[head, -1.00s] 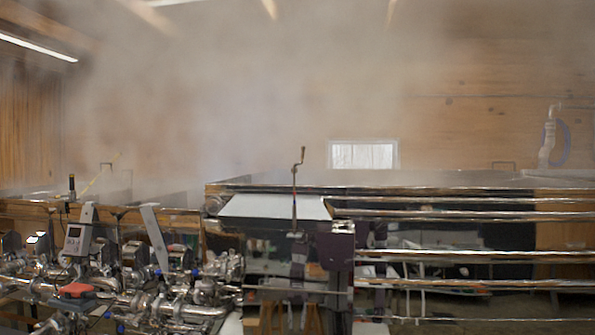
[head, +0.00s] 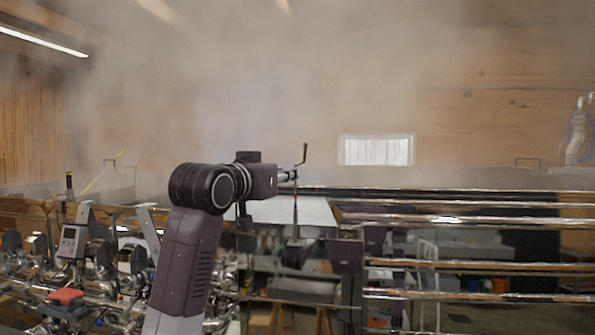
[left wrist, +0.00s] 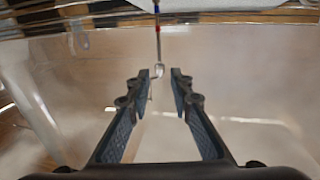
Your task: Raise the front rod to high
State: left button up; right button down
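The front rod (head: 295,215) is a thin upright rod on the evaporator's front part, with a cranked handle (head: 304,154) on top and a small coloured band below it. My left gripper (head: 289,175) is beside the upper rod, just under the crank in the head view. In the left wrist view, my left gripper (left wrist: 167,74) is open. The rod (left wrist: 157,30) comes down from the top of that picture, and its crank end shows between the fingertips, apart from both. My right gripper is not in view.
A pale flat cover (head: 290,212) lies behind the rod. Long metal rails (head: 470,221) run to the right. Shiny pipes and valves (head: 105,275) crowd the lower left, with a grey display unit (head: 72,241). Steam fills the air above.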

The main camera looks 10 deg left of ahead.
pick_arm(q)
jog(key=w+p, duration=0.2)
jog(key=w, duration=0.1)
jog(key=w+d+p, duration=0.1)
jog(key=w, duration=0.2)
jog(key=shift+d+r+p, duration=0.1)
jog(key=shift+d+p, duration=0.05)
jog(key=shift+p, duration=0.2)
jog(key=shift+w, duration=0.35)
jog(key=shift+s, duration=0.1)
jog(key=shift+c, duration=0.5)
grip_shut()
